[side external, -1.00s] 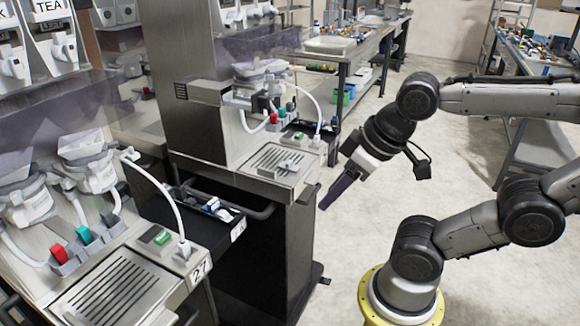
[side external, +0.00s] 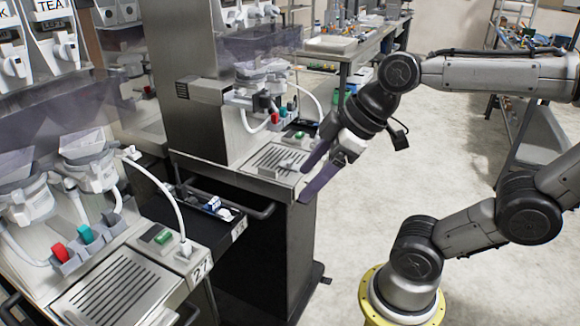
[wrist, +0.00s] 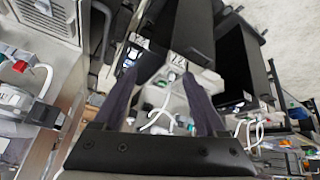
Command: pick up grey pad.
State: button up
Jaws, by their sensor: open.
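My gripper (side external: 306,183) is open and empty, with its two dark purple fingers apart. It hangs at the front right of the middle dispenser (side external: 215,100), close to its drip tray (side external: 272,158). In the wrist view my gripper (wrist: 159,75) points towards dispenser fronts with hoses, and nothing is between the fingers. I cannot tell for sure which part is the grey pad. A grey piece (side external: 112,221) sits beside the teal and red ones on the near dispenser; the middle dispenser has a similar coloured row (side external: 283,113), partly too small to tell.
A black shelf with a rail (side external: 255,212) and small items juts out between the near and middle dispensers. White curved hoses (side external: 165,190) arch over the dispenser fronts. A workbench (side external: 350,60) stands behind.

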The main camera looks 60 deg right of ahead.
jog(key=w+d, duration=1)
jog(key=w, duration=0.1)
jog(key=s+d+f+m+h, duration=0.1)
jog(key=d+f+m, duration=0.2)
jog(key=d, duration=0.5)
jog(key=s+d+f+m, duration=0.1)
jog(key=d+f+m, duration=0.15)
jog(key=d, duration=0.65)
send_near(291, 161)
jog(key=x, duration=0.3)
jog(key=shift+s+a+f+n, duration=0.15)
jog(key=shift+s+f+n, duration=0.1)
jog(key=shift+f, duration=0.05)
jog(key=shift+w+r+x, duration=0.1)
jog(key=shift+w+x, duration=0.1)
jog(key=shift+x, duration=1.2)
jog(key=shift+w+r+x, duration=0.1)
jog(key=shift+w+x, duration=0.1)
jog(key=shift+x, duration=1.15)
grip_shut()
